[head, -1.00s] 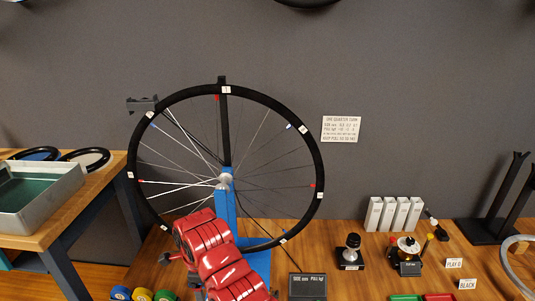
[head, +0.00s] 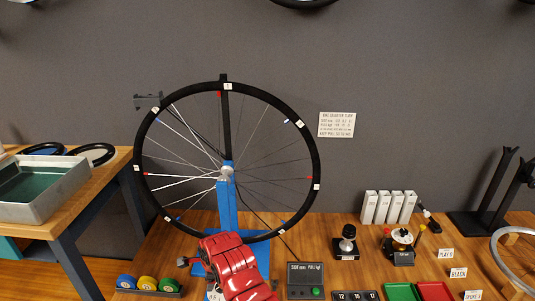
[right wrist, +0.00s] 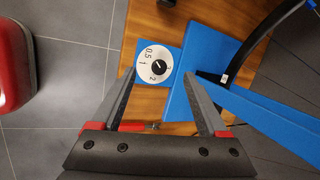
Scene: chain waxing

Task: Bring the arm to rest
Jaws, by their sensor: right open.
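My right arm's red links (head: 230,265) rise from the bottom of the head view, in front of the blue wheel stand (head: 227,205). In the right wrist view my right gripper (right wrist: 162,78) is open, with nothing held between its fingers. A white round dial (right wrist: 158,60) marked 0.5, 1 and 2 shows beyond and between the fingertips, beside the blue stand base (right wrist: 205,50). The gap between fingers and dial cannot be judged. My left gripper is not in view.
A spoked wheel with a black rim (head: 317,160) stands upright on the stand. Right of the arm are a small display box (head: 305,268), a black-knobbed tool (head: 347,240), white blocks (head: 390,207) and trays (head: 402,291). A metal basin (head: 40,205) sits on the left table.

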